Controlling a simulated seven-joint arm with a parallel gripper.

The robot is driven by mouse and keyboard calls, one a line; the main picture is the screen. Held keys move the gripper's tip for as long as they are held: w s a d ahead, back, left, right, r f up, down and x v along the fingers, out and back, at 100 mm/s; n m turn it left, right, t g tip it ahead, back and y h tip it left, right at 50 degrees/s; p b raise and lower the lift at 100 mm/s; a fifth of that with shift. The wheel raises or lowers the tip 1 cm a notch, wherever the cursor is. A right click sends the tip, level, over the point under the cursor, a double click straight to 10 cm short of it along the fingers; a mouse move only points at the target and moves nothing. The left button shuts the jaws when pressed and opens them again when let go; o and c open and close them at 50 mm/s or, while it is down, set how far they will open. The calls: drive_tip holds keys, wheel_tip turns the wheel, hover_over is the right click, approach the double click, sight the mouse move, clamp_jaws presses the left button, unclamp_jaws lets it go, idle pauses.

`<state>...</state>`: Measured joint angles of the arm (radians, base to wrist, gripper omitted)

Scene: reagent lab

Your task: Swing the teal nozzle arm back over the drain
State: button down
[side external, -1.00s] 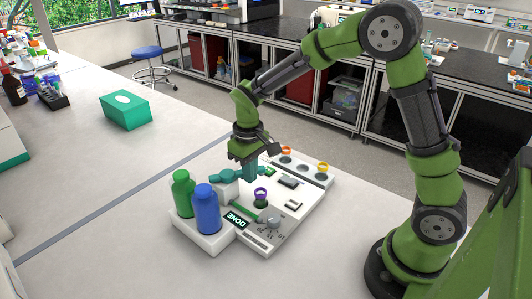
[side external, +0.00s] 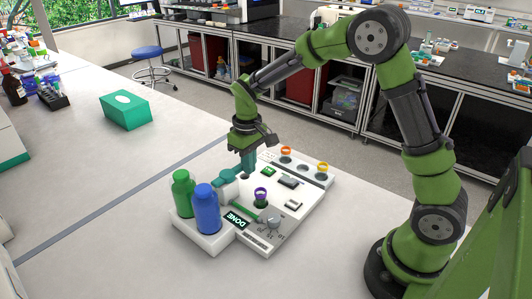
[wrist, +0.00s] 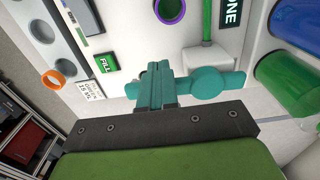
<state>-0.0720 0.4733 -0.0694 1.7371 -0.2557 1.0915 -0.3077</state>
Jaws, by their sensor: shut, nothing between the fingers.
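The teal nozzle arm (side external: 225,181) is on the white station, just behind the blue bottle. In the wrist view the teal nozzle arm (wrist: 212,86) shows a round part with a short stub, right of my fingers. My gripper (side external: 247,176) points down with its teal fingers together and nothing between them. In the wrist view my gripper (wrist: 158,70) is beside the arm, its fingers overlapping the arm's near end; I cannot tell whether they touch. I cannot make out the drain with certainty.

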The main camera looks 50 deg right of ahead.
drive_tip(key=shift+w+d, duration=0.1)
drive_tip(key=shift+w, duration=0.05)
drive_tip(key=shift+w+d, duration=0.15)
drive_tip(key=shift+w, duration=0.45)
drive_tip(key=shift+s, duration=0.15)
drive_tip(key=shift+s+d+r, duration=0.1)
drive_tip(key=shift+s, duration=0.35)
wheel_tip(320, 180, up, 7)
idle(0.8)
